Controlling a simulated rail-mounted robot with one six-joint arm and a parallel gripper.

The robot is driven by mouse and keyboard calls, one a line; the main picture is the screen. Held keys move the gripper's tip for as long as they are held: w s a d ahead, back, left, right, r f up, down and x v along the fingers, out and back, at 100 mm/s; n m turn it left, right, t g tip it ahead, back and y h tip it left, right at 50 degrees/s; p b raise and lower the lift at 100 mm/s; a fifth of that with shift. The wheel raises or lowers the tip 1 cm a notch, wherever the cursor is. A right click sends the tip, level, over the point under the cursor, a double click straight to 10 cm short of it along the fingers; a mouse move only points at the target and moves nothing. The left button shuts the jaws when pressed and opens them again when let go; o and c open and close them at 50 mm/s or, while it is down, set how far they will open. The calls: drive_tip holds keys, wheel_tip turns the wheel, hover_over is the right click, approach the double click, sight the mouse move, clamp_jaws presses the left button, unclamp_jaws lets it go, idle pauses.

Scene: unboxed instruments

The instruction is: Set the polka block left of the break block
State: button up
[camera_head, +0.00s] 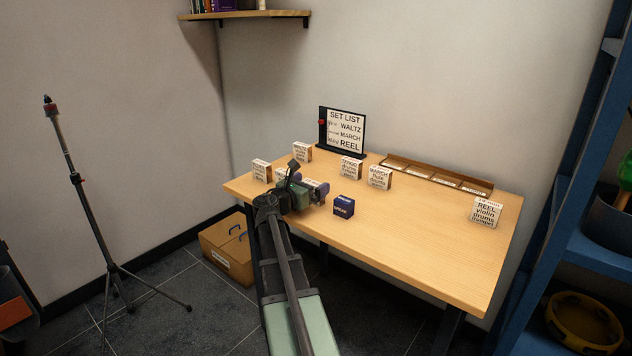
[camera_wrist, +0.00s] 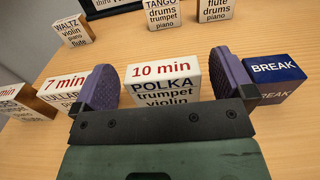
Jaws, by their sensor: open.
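The polka block, a white block marked "10 min POLKA trumpet violin" (camera_wrist: 163,90), stands upright in the wrist view. My gripper (camera_wrist: 166,76) is open, with one purple finger on each side of this block. A gap shows on the right side; contact on the left is unclear. The dark blue break block (camera_wrist: 274,78) stands just right of the right finger. In the head view, the break block (camera_head: 344,206) is right of my gripper (camera_head: 309,185), near the table's front edge. The polka block is mostly hidden behind my gripper there.
A "7 min" lullaby block (camera_wrist: 66,92) stands close left of the left finger. Waltz (camera_head: 302,152), tango (camera_head: 349,168) and march (camera_head: 380,177) blocks stand farther back; a reel block (camera_head: 487,212) is far right. The table (camera_head: 420,240) is clear right of the break block.

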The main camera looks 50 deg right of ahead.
drive_tip(key=a, duration=0.8)
drive_tip(key=shift+w+a, duration=0.15)
drive_tip(key=shift+a, duration=0.25)
drive_tip(key=s+a+f+m+y, duration=0.1)
drive_tip(key=a+f+m+y, duration=0.4)
drive_tip(key=a, duration=1)
drive_tip(key=s+a+f+m+y, duration=0.2)
drive_tip(key=a+f+m+y, duration=0.4)
drive_tip(key=a, duration=0.8)
drive_tip(key=s+a+f+m+y, duration=0.1)
drive_tip(key=a+f+m+y, duration=0.5)
drive_tip(key=a, duration=0.9)
drive_tip(key=shift+s+a+m+t+y, duration=0.25)
drive_tip(key=shift+a+m+t+y, duration=0.1)
drive_tip(key=shift+y, duration=0.15)
